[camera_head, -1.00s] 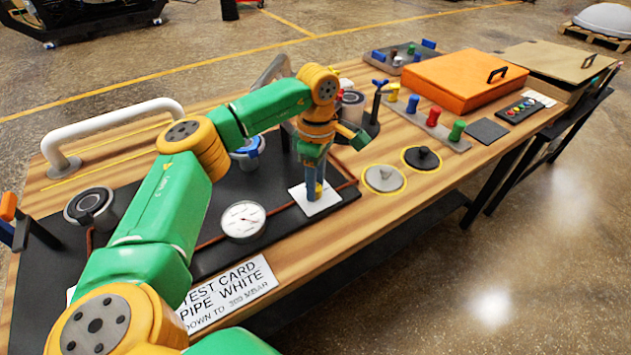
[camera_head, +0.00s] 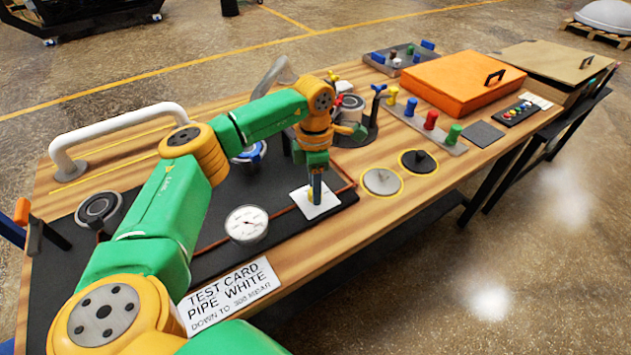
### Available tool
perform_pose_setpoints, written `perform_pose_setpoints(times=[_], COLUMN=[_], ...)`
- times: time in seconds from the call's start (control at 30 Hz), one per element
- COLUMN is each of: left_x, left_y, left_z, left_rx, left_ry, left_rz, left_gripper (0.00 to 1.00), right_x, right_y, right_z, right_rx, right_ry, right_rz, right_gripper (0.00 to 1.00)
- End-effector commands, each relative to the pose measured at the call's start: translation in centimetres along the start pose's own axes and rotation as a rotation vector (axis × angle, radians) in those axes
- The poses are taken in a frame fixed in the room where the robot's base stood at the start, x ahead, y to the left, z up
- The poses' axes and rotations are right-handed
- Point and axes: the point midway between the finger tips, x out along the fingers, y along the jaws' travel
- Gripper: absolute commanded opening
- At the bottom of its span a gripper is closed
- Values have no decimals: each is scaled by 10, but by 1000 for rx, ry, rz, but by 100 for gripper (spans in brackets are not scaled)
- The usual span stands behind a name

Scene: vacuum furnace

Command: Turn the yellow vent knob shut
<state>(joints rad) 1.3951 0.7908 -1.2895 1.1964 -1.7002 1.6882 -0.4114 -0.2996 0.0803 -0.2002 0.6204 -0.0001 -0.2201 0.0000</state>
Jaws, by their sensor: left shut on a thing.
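The white square plate (camera_head: 329,200) of the vent lies at the right end of the black panel. My left gripper (camera_head: 316,196) points straight down over the middle of this plate, and its fingers are shut on the yellow vent knob. The fingers now cover the knob almost entirely, so how far it is turned cannot be read. My green and yellow left arm reaches in from the lower left. My right gripper is not in view.
A round gauge (camera_head: 246,224) stands left of the plate, and a blue-topped knob (camera_head: 250,153) is behind it. Two round discs (camera_head: 382,181) lie to the right. A test card (camera_head: 230,296) lies in front. A white curved pipe (camera_head: 112,124) stands at the back left.

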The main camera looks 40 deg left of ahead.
Motion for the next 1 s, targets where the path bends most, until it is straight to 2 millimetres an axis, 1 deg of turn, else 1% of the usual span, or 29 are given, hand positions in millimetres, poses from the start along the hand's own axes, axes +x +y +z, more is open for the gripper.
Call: perform_pose_setpoints(times=[0.03,0.6,0.8,1.0], left_x=[-2,-2,-1,-1], left_y=[0,0,0,0], left_z=[-1,-1,-1,-1], left_rx=[-41,-578,-744,-873], left_ry=[0,-26,-33,-40], left_rz=[-2,-1,-1,-1], left_gripper=[0,0,0,0], right_x=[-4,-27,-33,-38], right_y=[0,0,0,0], right_z=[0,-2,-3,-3], right_rx=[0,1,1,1], right_ry=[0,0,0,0], right_rz=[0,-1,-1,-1], right_gripper=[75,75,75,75])
